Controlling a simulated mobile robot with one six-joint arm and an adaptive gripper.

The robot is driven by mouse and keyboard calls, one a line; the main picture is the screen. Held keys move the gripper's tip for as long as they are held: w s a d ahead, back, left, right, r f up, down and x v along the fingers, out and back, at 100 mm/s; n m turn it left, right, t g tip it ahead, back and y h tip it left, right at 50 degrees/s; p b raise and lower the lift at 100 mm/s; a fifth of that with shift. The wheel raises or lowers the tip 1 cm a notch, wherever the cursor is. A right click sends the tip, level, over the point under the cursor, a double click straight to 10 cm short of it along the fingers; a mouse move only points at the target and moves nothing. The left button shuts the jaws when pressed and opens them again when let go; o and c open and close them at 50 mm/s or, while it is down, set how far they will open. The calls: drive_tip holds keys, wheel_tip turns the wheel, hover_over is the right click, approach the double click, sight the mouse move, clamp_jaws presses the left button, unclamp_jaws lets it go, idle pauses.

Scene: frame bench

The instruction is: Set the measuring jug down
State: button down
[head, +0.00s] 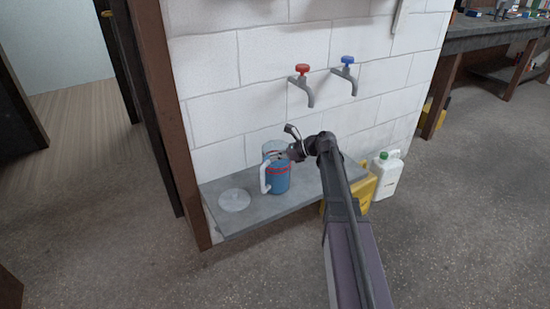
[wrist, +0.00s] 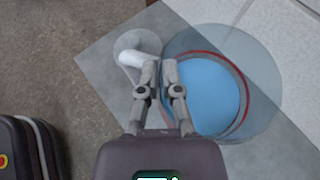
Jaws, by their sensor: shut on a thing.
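The measuring jug (head: 279,180) is clear, with blue contents, red bands and a white handle on its left side. It looks upright over the grey ledge (head: 310,187) below the taps; I cannot tell whether its base touches. In the wrist view the jug (wrist: 210,92) is seen from above, with its white handle (wrist: 131,59) by my fingertips. My gripper (wrist: 160,66) is shut on the jug at the handle side; the exact gripped part is hard to make out. In the head view my gripper (head: 292,152) is at the jug's upper part.
A pale round disc (head: 234,200) lies on the ledge left of the jug. A red-handled tap (head: 303,84) and a blue-handled tap (head: 345,75) stick out of the wall above. A yellow container (head: 362,191) and a white canister (head: 386,176) stand right of the ledge.

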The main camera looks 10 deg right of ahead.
drive_tip(key=shift+f, duration=0.1)
drive_tip(key=c, duration=0.8)
unclamp_jaws()
drive_tip(key=shift+r, duration=0.2)
drive_tip(key=shift+s+d+r, duration=0.15)
drive_tip(key=shift+d, duration=0.1)
drive_tip(key=p+v, duration=0.5)
drive_tip(key=v, duration=0.6)
drive_tip(key=shift+d, duration=0.2)
